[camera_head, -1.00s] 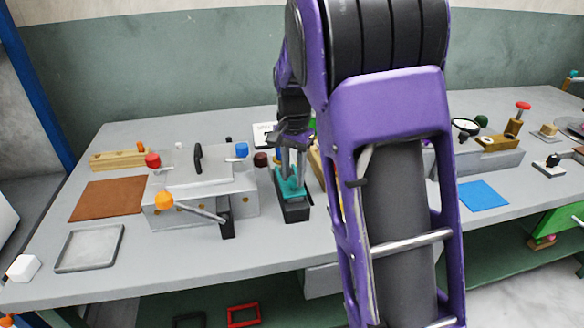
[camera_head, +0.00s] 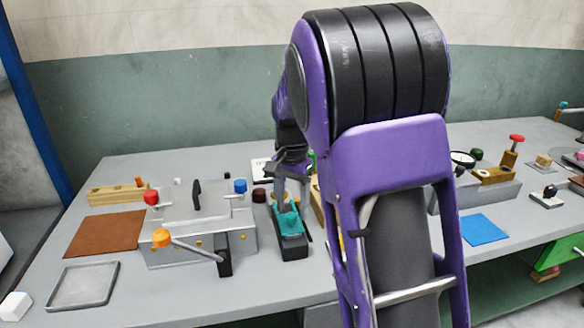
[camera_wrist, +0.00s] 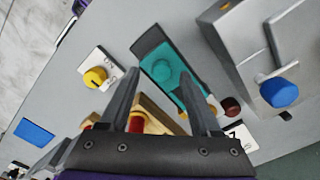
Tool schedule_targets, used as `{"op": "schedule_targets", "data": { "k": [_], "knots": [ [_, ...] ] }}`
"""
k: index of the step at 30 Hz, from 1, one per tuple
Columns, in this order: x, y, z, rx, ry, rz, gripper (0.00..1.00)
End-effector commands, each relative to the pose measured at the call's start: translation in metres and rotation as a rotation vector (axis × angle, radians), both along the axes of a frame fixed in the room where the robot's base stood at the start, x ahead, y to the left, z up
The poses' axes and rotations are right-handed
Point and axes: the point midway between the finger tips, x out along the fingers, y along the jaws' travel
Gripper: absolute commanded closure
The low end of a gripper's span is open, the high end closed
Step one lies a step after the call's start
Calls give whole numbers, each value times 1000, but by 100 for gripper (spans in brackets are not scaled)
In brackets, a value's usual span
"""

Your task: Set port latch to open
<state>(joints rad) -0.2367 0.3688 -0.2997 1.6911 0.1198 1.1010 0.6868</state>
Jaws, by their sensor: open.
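I cannot tell for sure which part is the port latch. A teal block with a round knob (camera_head: 288,222) sits in a black base (camera_head: 293,250) on the bench, right of a metal press; the teal block also shows in the wrist view (camera_wrist: 172,80). My gripper (camera_head: 283,192) is above and behind it in the head view. In the wrist view my gripper (camera_wrist: 168,64) is open, its two fingers apart on either side of the teal block's image. Nothing is held. Contact with the block cannot be made out.
The metal press (camera_head: 190,248) has an orange-knobbed lever (camera_head: 161,237), a red knob (camera_head: 151,197) and a blue knob (camera_head: 240,186). A yellow dial (camera_wrist: 95,77) on a white plate and a dark red knob (camera_wrist: 231,107) are near the teal block. A grey tray (camera_head: 84,306) lies front left.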

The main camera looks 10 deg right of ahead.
Motion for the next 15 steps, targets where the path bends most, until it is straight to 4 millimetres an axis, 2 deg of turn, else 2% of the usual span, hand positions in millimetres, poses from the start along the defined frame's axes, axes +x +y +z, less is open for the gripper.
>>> {"op": "schedule_targets", "data": {
  "k": [1,6,15],
  "knots": [
    [0,0,14,1,-4,0,36],
    [1,0,56,1,-5,0,36],
    [0,-1,125,0,-3,0,36]
  ]
}}
